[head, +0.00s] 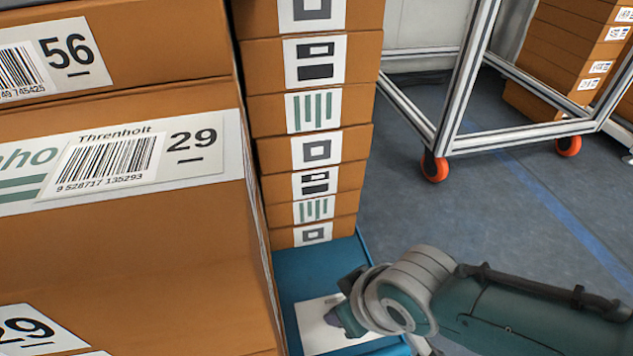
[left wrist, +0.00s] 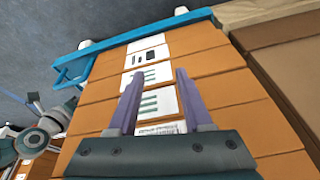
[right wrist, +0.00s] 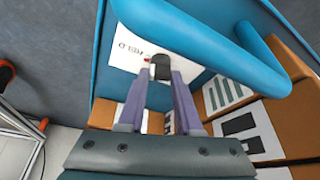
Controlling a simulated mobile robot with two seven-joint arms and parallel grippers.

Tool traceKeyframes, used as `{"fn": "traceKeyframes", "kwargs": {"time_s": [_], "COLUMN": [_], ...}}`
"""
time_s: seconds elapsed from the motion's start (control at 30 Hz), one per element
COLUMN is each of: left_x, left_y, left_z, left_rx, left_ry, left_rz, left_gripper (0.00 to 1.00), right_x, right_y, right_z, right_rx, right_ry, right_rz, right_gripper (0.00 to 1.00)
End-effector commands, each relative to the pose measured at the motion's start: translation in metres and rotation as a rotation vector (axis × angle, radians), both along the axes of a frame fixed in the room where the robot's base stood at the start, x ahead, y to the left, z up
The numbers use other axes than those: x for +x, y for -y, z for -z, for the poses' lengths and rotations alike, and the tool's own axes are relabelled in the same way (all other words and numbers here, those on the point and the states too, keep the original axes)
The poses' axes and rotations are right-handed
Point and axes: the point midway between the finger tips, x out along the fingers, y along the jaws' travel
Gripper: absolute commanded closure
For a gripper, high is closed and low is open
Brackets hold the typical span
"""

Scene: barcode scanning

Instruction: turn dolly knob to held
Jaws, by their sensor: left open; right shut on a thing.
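The dark dolly knob (right wrist: 160,66) sits on a white plate (right wrist: 127,52) on the blue dolly, with a small red mark beside it. In the head view the right gripper (head: 343,318) is over the white plate (head: 306,326), and the knob is hidden there. My left gripper (left wrist: 156,78) is open and empty, in front of a stack of brown boxes (left wrist: 215,92); it is outside the head view.
The blue dolly (head: 300,262) carries a tall box stack (head: 262,110). Large labelled boxes (head: 120,235) fill the left foreground. A blue tube (right wrist: 180,35) runs close to the right gripper. A wheeled metal frame (head: 450,120) stands at the back right; the floor between is clear.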

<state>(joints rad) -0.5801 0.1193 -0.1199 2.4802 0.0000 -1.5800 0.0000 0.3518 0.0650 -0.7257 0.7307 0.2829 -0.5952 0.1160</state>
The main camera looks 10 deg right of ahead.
Motion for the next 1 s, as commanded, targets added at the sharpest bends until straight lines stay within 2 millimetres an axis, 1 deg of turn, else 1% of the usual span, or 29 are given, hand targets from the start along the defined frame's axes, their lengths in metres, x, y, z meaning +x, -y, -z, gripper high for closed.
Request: {"fn": "traceKeyframes", "kwargs": {"time_s": [0.03, 0.2, 0.5, 0.7, 1.0], "left_x": [-0.0001, 0.0000, -0.0001, -0.0001, -0.0001], "left_y": [0.0000, 0.0001, 0.0000, 0.0000, 0.0000], "left_z": [-0.0034, -0.0053, -0.0048, -0.0046, -0.0045], "left_rx": [0.000, 0.000, 0.000, 0.000, 0.000], "left_ry": [0.000, 0.000, 0.000, 0.000, 0.000], "left_rz": [0.000, 0.000, 0.000, 0.000, 0.000], "left_gripper": [0.50, 0.50, 0.50, 0.50, 0.50], "right_x": [-0.0010, -0.0012, -0.0006, -0.0005, -0.0002], "right_y": [-0.0025, -0.0032, -0.0031, -0.0027, -0.0022], "right_z": [-0.0017, -0.0003, 0.0002, 0.0004, 0.0003], "right_rx": [0.004, 0.003, 0.001, 0.000, 0.000], "right_ry": [-0.003, -0.003, -0.001, 0.000, 0.000], "right_rz": [0.039, 0.175, 0.334, 0.382, 0.398], "right_gripper": [1.00, 1.00, 1.00, 1.00, 1.00]}}
